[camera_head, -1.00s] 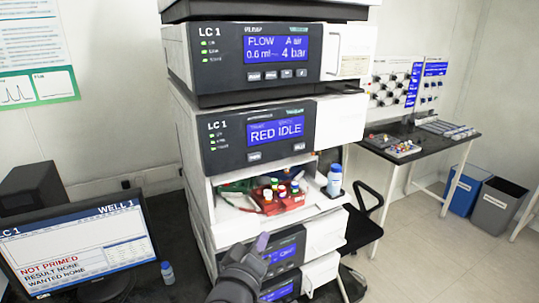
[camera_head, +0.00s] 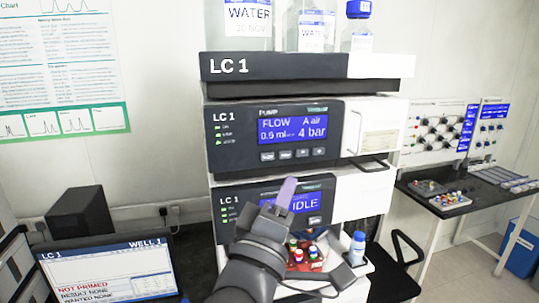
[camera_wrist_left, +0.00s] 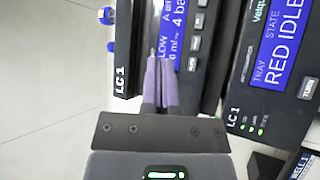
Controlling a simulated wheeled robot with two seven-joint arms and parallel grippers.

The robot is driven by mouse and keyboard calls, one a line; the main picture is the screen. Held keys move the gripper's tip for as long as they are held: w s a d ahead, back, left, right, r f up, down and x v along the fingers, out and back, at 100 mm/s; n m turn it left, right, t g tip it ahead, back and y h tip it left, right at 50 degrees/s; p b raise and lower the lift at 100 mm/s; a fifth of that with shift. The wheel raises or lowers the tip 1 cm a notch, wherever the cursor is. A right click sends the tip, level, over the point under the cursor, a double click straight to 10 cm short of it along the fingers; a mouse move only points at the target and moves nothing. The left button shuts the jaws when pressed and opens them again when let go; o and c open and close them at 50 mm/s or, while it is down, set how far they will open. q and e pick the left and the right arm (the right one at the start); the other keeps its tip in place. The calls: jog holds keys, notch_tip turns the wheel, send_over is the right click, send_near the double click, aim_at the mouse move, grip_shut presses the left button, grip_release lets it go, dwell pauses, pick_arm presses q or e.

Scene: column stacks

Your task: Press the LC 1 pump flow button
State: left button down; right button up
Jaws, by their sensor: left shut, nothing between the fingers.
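The LC 1 pump module (camera_head: 275,135) has a dark front and a blue display (camera_head: 292,129) reading FLOW 0.6 ml and 4 bar. A row of small buttons (camera_head: 285,155) lies under that display; their labels are too small to read. My left gripper (camera_head: 286,193) is shut and empty, its purple fingers pointing up, below the button row in the picture and covering part of the RED IDLE display. In the left wrist view the fingers (camera_wrist_left: 158,78) overlap the pump display's edge (camera_wrist_left: 176,30), beside the pump buttons (camera_wrist_left: 195,44). I cannot tell any contact. My right gripper is out of view.
The autosampler module (camera_head: 232,205) sits below the pump, with a vial tray under it. Solvent bottles (camera_head: 310,28) stand on the top unit (camera_head: 290,67). A monitor (camera_head: 108,272) reading NOT PRIMED is at lower left. A side table (camera_head: 470,190) stands at right.

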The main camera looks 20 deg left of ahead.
pick_arm(q)
jog(key=b, duration=0.1)
send_near(276, 147)
notch_tip(276, 147, up, 2)
jog(key=w+d, duration=0.2)
jog(key=w, duration=0.1)
jog(key=shift+w+a+r, duration=0.2)
jog(key=shift+w+a, duration=0.1)
jog(key=shift+w, duration=0.15)
dwell(1.5)
jog(key=shift+w+a, duration=0.2)
jog(key=shift+w, duration=0.15)
jog(key=shift+w+a, duration=0.2)
jog(key=shift+w, duration=0.1)
dwell(0.6)
dwell(0.3)
jog(key=shift+s+d+p, duration=0.45)
jog(key=shift+s, duration=0.2)
